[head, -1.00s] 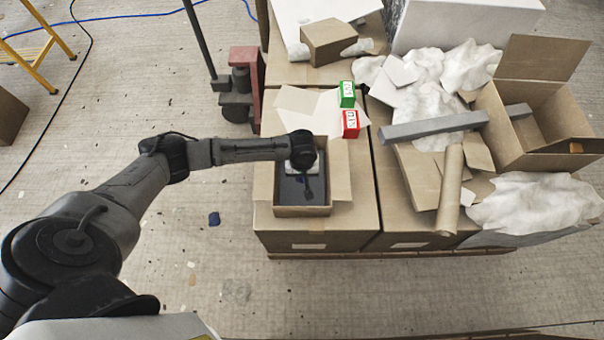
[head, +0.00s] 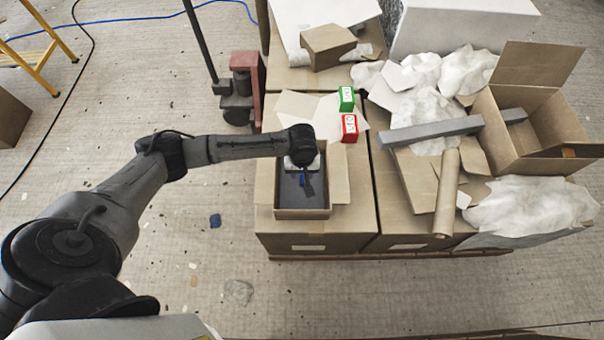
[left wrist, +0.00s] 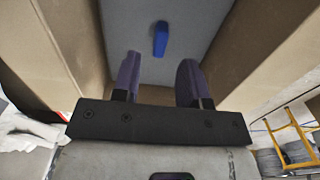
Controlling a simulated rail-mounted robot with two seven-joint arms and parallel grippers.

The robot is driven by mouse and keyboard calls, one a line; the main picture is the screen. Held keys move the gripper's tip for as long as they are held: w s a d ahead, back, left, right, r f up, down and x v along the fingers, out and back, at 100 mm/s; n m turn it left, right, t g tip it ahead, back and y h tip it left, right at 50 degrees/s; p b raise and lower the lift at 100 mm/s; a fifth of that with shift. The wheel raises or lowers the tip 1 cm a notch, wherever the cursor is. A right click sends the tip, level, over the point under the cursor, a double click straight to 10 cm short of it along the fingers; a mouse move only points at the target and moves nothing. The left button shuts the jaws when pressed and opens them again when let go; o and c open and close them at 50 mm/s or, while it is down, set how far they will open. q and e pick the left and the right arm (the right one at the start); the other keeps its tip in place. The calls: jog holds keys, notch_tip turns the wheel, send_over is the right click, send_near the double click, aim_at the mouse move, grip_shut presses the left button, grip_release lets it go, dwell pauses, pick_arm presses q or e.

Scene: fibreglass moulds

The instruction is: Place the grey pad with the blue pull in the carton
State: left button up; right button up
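The grey pad (head: 289,192) lies inside the open carton (head: 302,213) and covers much of its floor. Its blue pull (head: 302,181) stands out on its upper face. In the left wrist view the grey pad (left wrist: 190,25) shows between brown carton walls, with the blue pull (left wrist: 160,38) near its middle. My left gripper (head: 305,186) is over the carton, pointing down. In the left wrist view its two dark fingers (left wrist: 160,78) are apart with nothing between them; the pull shows beyond their tips. My right gripper is not in view.
A green box (head: 346,99) and a red box (head: 349,128) stand behind the carton. A grey bar (head: 430,131), a cardboard tube (head: 448,190), crumpled white sheets (head: 530,203) and a larger open box (head: 535,120) lie to the right. A pallet jack (head: 243,85) stands behind left.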

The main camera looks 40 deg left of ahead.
aim_at(302, 179)
pick_arm(q)
notch_tip(302, 179, up, 7)
jog(key=p, duration=0.2)
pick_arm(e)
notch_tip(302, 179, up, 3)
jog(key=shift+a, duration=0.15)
pick_arm(q)
jog(key=s+d+f+m+t+h, duration=0.25)
jog(key=s+d+m, duration=0.45)
jog(key=s+d, duration=0.45)
jog(key=s+a+r+m+t+y, duration=0.1)
jog(key=s+a+r+m+y, duration=0.1)
jog(key=s, duration=1)
jog(key=a+m, duration=0.1)
jog(key=a, duration=0.1)
jog(key=shift+s+a+r+m, duration=0.2)
jog(key=shift+s+a+m, duration=0.1)
jog(key=shift+s+a, duration=0.05)
